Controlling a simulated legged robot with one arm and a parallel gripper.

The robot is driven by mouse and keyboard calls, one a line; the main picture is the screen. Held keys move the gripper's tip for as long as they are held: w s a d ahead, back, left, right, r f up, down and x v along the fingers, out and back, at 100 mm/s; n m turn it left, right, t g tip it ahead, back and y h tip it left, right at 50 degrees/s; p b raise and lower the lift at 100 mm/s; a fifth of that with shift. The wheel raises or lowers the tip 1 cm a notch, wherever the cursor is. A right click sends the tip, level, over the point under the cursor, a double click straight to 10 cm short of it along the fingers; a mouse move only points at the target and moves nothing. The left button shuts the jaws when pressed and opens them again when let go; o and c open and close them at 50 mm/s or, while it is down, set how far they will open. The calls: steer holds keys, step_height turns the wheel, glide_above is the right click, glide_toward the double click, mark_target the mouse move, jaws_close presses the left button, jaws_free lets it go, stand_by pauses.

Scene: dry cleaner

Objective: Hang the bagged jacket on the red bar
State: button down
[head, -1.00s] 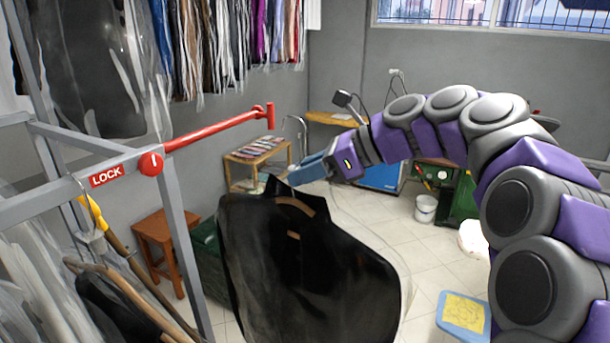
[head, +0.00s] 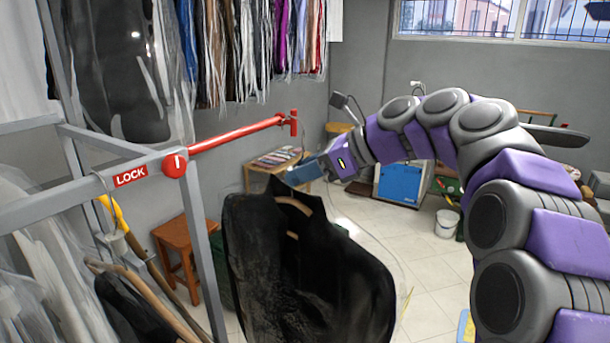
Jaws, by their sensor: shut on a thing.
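The bagged jacket (head: 310,265) is black, in clear plastic, and hangs from my gripper in the middle of the head view. My gripper (head: 300,177) is shut at the top of the jacket, where the hanger's hook would be; the hook itself is hidden. A brown wooden hanger shows at the collar. The red bar (head: 240,133) juts out to the right from a grey metal frame and ends in an upright stop (head: 293,122). In the picture the gripper is below and slightly right of the bar's end, apart from it.
The grey frame (head: 75,190) with a red LOCK label (head: 131,176) stands at left, with bagged clothes beneath. A wooden stool (head: 182,250) is behind it. Bagged clothes (head: 250,50) hang along the back wall. A white bucket (head: 447,223) stands on open tiled floor at right.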

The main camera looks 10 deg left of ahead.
steer(key=shift+w+a, duration=0.3)
steer(key=shift+a, duration=0.4)
steer(key=shift+w+a+b, duration=0.2)
steer(key=shift+a, duration=0.6)
steer(key=shift+w+a+b, duration=0.15)
steer(key=shift+a, duration=0.6)
steer(key=shift+d, duration=0.6)
